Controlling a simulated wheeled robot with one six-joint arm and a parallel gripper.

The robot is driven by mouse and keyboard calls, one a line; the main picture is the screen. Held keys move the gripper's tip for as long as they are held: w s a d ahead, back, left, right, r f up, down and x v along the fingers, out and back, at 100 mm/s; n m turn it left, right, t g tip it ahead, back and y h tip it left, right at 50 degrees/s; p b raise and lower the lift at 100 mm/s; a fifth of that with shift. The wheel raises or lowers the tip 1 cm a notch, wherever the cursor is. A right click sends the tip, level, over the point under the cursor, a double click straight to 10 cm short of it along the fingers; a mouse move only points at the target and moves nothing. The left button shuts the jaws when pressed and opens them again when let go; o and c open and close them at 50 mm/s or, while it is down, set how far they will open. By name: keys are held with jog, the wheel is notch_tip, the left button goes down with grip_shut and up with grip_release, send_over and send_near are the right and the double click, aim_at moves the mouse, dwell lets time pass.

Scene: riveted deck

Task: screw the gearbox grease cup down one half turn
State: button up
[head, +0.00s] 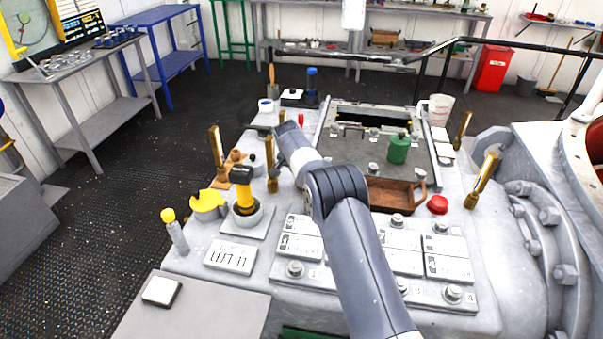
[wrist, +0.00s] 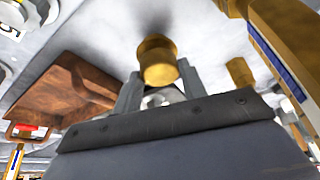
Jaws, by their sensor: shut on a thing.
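In the wrist view a round brass cup (wrist: 157,60), taken to be the gearbox grease cup, stands between the two grey fingers of my gripper (wrist: 158,80). The fingers are shut on it, one on each side. Its upper part shows; its lower end is hidden behind the fingers and the dark gripper body. In the head view my forearm covers the fingers and I cannot make out the held cup.
A brown tray (head: 392,195) is right of my arm and at left in the wrist view (wrist: 75,85). A green can (head: 398,150) stands behind it. A red knob (head: 437,204) is to the right.

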jog(key=shift+r+m, duration=0.1)
jog(key=shift+m, duration=0.4)
jog(key=o, duration=1)
jog(key=v, duration=1)
jog(key=shift+a+r, duration=0.25)
jog(key=shift+r, duration=0.1)
jog(key=shift+f, duration=0.1)
jog(key=x, duration=1)
jog(key=shift+d+f, duration=0.25)
jog(key=shift+f, duration=0.1)
